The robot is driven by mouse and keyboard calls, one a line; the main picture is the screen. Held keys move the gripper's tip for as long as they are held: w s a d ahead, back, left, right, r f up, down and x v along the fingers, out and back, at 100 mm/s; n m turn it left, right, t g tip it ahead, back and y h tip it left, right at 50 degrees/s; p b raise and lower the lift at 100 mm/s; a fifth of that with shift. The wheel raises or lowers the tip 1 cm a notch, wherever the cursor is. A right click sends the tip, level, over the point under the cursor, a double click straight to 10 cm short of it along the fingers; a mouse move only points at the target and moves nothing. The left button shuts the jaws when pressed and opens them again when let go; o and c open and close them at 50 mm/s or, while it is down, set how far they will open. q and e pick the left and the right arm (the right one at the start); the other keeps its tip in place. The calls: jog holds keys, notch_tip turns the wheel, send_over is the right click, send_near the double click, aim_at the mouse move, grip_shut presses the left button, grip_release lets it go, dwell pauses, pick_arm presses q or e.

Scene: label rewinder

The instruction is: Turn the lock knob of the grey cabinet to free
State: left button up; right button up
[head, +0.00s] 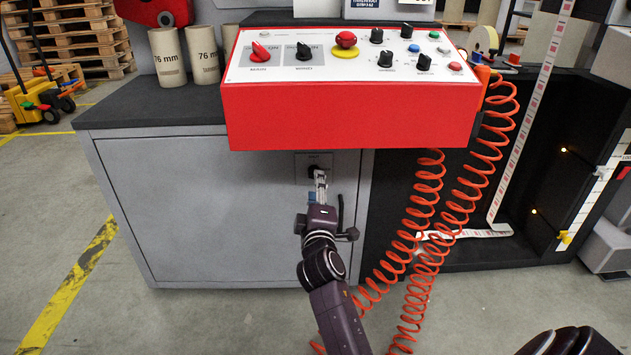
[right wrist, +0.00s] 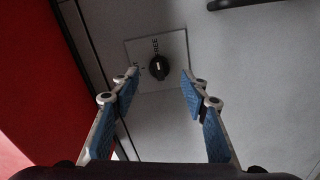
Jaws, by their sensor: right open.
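The lock knob (right wrist: 158,67) is a small black knob on a square grey plate (right wrist: 176,47) on the grey cabinet (head: 215,215). The word FREE is legible on the plate beside the knob; other lettering is partly hidden by a finger. In the head view, the knob (head: 314,171) sits below the red control box. My right gripper (head: 320,178) is in front of it. In the right wrist view, the blue-padded fingers (right wrist: 160,88) are open, with the knob between and beyond their tips. My left gripper is out of view.
The red control box (head: 350,115) overhangs just above my right gripper. A black handle (right wrist: 250,3) is on the cabinet near the plate. Coiled orange hoses (head: 425,215) hang right of my arm. The floor left of the cabinet is mostly clear.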

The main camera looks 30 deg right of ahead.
jog(key=shift+v, duration=0.9)
